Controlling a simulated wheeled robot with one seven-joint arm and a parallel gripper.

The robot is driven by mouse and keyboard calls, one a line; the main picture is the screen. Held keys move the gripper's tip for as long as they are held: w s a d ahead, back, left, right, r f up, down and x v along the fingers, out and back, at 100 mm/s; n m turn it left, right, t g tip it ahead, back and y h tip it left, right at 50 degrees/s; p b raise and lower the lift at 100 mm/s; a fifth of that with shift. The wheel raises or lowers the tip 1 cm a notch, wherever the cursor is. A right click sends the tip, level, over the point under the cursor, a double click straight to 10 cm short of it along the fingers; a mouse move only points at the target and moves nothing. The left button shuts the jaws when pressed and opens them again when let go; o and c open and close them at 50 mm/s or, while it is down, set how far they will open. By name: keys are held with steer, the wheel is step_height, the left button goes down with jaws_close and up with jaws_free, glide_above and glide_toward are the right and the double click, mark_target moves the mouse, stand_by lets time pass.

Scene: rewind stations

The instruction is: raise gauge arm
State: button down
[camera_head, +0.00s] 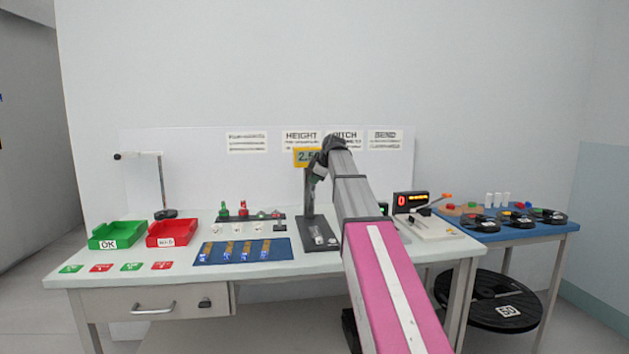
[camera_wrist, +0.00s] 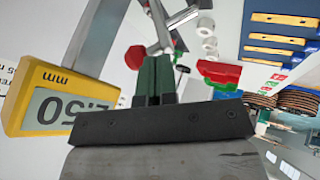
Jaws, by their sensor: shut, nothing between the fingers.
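The height gauge stands on the table with a yellow display (camera_head: 304,157) that reads 2.50 and a dark base (camera_head: 319,240) below it. In the wrist view the yellow display (camera_wrist: 45,98) is large at the left, beside a grey column (camera_wrist: 97,35). A slim metal arm (camera_wrist: 178,18) shows at the top, just beyond my fingertips; I take it for the gauge arm. My gripper (camera_wrist: 155,62) is shut and empty, close to the gauge. Whether the fingers touch the metal arm cannot be told. In the head view my arm hides part of the gauge and my fingers.
A green OK tray (camera_head: 117,235) and a red tray (camera_head: 173,233) stand at the left. A red-digit meter (camera_head: 411,201) stands at the right. A blue side table (camera_head: 545,236) holds black reels.

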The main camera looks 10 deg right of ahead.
steer(key=w+r+g, duration=0.2)
steer(key=w, duration=0.3)
steer(key=shift+w+r, duration=0.2)
steer(key=shift+w, duration=0.1)
